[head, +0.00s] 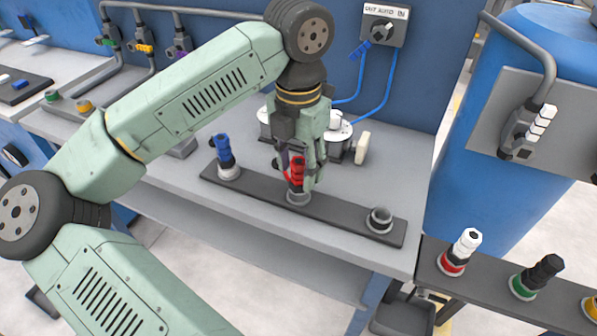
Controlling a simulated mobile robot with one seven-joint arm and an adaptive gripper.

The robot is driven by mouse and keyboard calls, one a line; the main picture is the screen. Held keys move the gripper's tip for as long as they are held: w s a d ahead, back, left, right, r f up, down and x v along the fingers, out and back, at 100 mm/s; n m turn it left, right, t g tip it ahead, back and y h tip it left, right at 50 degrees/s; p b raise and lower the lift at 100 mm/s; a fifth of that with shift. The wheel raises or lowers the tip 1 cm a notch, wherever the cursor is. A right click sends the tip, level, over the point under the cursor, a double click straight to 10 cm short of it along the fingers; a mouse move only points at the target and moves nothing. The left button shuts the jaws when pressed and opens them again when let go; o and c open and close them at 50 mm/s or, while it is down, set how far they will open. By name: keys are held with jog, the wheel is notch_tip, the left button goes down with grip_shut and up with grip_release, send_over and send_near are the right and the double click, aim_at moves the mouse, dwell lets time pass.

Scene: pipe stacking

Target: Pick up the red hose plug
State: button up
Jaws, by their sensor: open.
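The red hose plug (297,170) stands upright in the middle socket of a long dark strip (260,192) on the grey workbench. My gripper (300,172) points down from above, with its fingers around the plug's upper part. It is open, and a finger covers part of the plug's right side. I cannot tell whether the fingers touch it.
A blue plug (224,150) stands in the strip's left socket. The right socket (380,219) is empty. White (466,242) and black (546,268) plugs stand on a lower strip at right. A pale block (362,147) and round fittings are behind my gripper.

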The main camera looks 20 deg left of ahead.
jog(key=shift+f, duration=0.25)
grip_shut()
dwell(0.4)
